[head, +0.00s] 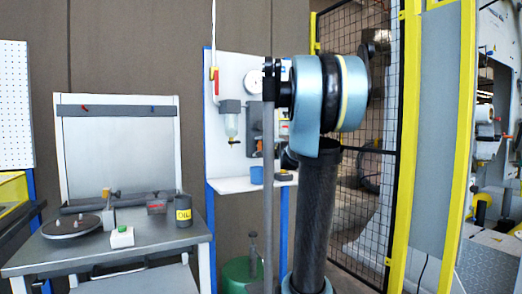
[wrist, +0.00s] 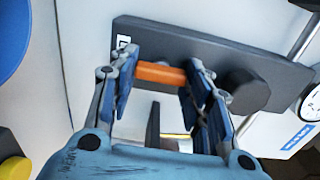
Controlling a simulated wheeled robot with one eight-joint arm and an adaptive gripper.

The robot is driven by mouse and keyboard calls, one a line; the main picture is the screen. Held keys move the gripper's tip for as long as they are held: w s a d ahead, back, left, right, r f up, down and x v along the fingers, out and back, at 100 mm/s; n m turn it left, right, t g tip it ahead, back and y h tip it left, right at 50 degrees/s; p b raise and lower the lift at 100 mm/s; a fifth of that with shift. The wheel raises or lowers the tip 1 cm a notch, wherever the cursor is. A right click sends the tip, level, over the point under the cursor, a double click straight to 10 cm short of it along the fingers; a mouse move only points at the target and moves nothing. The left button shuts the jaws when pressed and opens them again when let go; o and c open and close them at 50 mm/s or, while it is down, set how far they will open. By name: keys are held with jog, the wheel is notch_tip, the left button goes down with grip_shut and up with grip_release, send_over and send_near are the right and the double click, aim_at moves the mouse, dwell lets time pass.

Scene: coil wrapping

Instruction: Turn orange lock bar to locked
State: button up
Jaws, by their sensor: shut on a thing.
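The orange lock bar (wrist: 160,74) shows in the wrist view as a short bar lying nearly level, tilted slightly down to the right, in front of a dark grey plate (wrist: 215,52). My gripper (wrist: 161,82) has one blue finger at each end of the bar and is shut on it. The fingers cover the bar's ends. A small white mark (wrist: 123,42) sits on the plate above the left finger. In the head view my arm stands in front of the white panel (head: 225,65), and I cannot make out the lock bar or my gripper there.
A dark round knob (wrist: 242,92) is close to the right finger, with a gauge (wrist: 311,103) beyond it. A blue round shape (wrist: 12,35) and a yellow knob (wrist: 14,168) are at the left. A grey workbench (head: 150,238) stands left; a mesh fence (head: 375,140) is behind my arm.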

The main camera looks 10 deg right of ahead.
jog(key=o, duration=1.1)
jog(key=shift+f, duration=0.1)
jog(key=shift+c, duration=0.2)
jog(key=v, duration=1.2)
